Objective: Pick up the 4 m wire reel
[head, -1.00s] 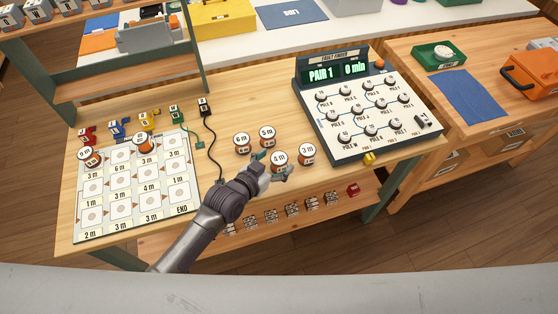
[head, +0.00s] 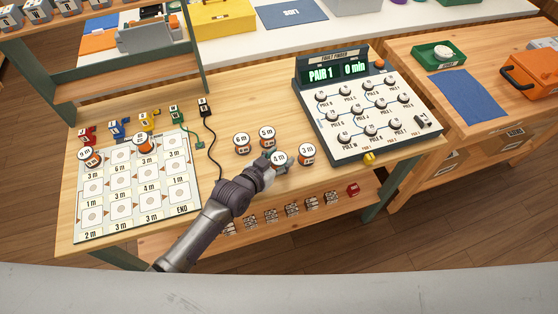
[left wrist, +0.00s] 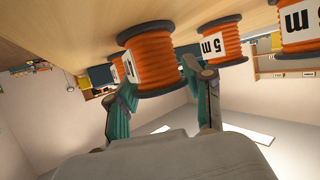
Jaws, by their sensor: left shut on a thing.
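The 4 m wire reel (head: 279,158) stands on the wooden bench in the head view, its round white label facing up. My left gripper (head: 277,166) is shut on it from the front left. In the left wrist view the orange-wound reel (left wrist: 152,50) with dark flanges sits between the teal fingers (left wrist: 159,82). The number on its side label is not readable there. The reel appears to be still at bench level. My right gripper is not in view.
The 3 m reel (head: 307,150) is close on the right; the 5 m (head: 267,132) and 6 m (head: 241,139) reels stand behind. The fault finder box (head: 362,130) is farther right. A grid board (head: 122,222) with two reels lies left.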

